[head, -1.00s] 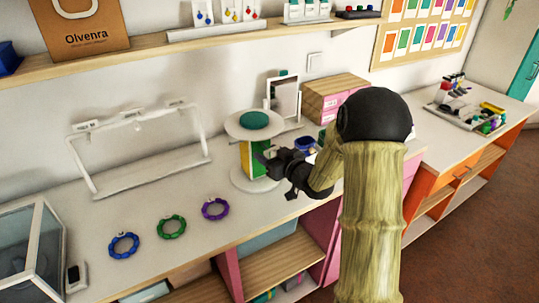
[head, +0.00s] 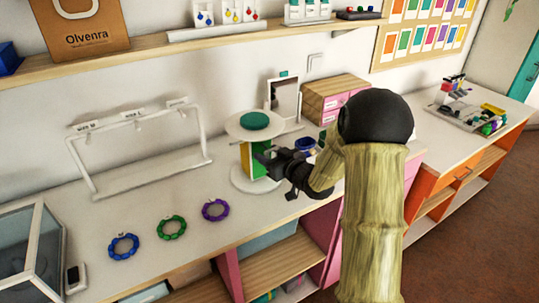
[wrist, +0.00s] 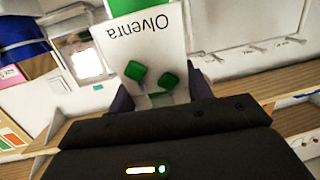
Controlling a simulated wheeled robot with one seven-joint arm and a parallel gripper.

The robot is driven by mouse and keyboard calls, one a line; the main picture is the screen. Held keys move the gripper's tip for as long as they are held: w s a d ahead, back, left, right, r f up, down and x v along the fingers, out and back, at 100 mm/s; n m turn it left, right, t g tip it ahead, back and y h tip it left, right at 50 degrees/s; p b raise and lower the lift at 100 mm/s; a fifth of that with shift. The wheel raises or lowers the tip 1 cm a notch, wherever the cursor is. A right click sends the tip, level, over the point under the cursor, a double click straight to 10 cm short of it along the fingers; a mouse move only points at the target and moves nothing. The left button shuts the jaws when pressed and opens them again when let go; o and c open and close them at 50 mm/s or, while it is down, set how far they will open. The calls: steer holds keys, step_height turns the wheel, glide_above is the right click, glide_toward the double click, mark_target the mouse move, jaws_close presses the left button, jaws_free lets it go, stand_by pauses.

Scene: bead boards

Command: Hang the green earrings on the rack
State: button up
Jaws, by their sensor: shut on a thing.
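My gripper (head: 266,160) is shut on a white earring card (wrist: 150,45) printed "Olvenra", which appears upside down in the wrist view. Two green earrings (wrist: 168,79) show on the card, close to the fingers. In the head view the card cannot be made out clearly. The gripper is at the front right of a round white stand (head: 254,183) with green and yellow panels and a green disc on top. I cannot tell whether the card touches the stand. A white bar rack with small hooks (head: 150,176) stands on the counter to the left.
Blue (head: 123,246), green (head: 171,228) and purple (head: 215,210) bracelets lie on the counter at front left. A mirror (head: 284,98) and a wooden drawer box (head: 335,92) stand behind the gripper. A wall shelf (head: 150,66) with more earring cards runs above.

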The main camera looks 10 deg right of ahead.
steer(key=shift+d, duration=0.1)
stand_by(0.7)
steer(key=s+d+f+m+h+p, duration=0.2)
steer(key=d+h, duration=0.1)
steer(key=d, duration=0.5)
steer(key=s+d+f+m+t+h+p, duration=0.1)
steer(key=d+f+m+h+p, duration=0.2)
steer(key=d, duration=0.5)
steer(key=s+d+m+h+p, duration=0.2)
steer(key=d+h, duration=0.2)
steer(key=d, duration=0.3)
steer(key=s+d+f+m+g+h+p, duration=0.1)
steer(key=s+d+f+m+h+p, duration=0.1)
steer(key=s+d+f+m+h, duration=0.3)
steer(key=s+a+f+n+y+b, duration=0.2)
steer(key=a+f+b, duration=0.3)
steer(key=f, duration=0.8)
steer(key=s+a+f+n+y+b, duration=0.1)
steer(key=a+f+n+b, duration=0.15)
steer(key=a+f, duration=0.65)
steer(key=w+a+r+n+y+b, duration=0.1)
steer(key=w+a+r+y, duration=0.1)
steer(key=a, duration=0.5)
steer(key=w+a+r+n+t+y, duration=0.1)
steer(key=w+a+r+y, duration=0.1)
steer(key=a, duration=0.5)
steer(key=w+y, duration=0.1)
steer(key=w, duration=0.1)
steer(key=shift+w+t+b, duration=0.3)
steer(key=shift+b, duration=0.05)
